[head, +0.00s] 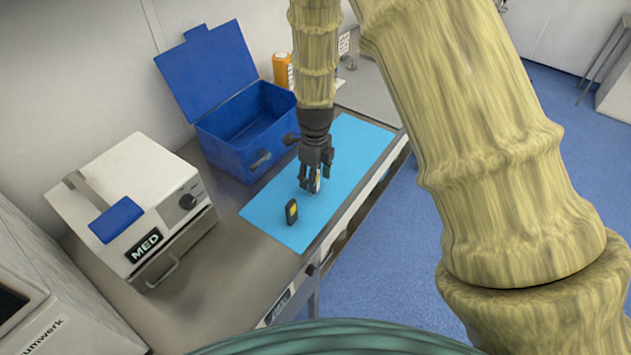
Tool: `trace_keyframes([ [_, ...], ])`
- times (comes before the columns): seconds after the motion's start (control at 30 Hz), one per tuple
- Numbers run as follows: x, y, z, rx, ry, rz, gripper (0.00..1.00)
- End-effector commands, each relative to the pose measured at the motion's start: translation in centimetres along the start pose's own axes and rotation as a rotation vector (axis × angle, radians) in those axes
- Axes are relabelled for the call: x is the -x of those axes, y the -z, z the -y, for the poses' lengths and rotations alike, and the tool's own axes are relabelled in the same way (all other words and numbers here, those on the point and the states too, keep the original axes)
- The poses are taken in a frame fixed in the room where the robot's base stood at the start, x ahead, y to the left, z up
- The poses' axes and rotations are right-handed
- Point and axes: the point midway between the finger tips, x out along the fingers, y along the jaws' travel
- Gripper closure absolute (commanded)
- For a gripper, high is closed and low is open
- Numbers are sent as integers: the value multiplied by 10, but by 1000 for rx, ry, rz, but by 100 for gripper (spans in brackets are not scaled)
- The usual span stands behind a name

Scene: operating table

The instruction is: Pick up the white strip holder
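My gripper (311,186) points down low over the blue mat (354,150) on the metal table. A small white object with a hint of yellow, perhaps the white strip holder (318,184), shows at its fingers. The fingers cover most of it. I cannot tell whether they are closed on it or only around it, nor whether it touches the mat.
A small black device with a yellow face (291,212) stands on the mat, left of and nearer than my gripper. An open blue box (232,150) is behind left. A white MED case (135,205) stands at left. An orange bottle (283,70) is at the back.

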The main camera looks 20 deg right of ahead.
Motion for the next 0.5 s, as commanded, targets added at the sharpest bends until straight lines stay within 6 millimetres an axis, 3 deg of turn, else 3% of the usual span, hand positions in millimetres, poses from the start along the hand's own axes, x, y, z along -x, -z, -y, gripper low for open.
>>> trace_keyframes([
  [0.03,0,0,0,0,0,0,65],
  [0.17,0,0,0,0,0,0,88],
  [0.2,0,0,0,0,0,0,90],
  [0.5,1,0,0,0,1,0,90],
])
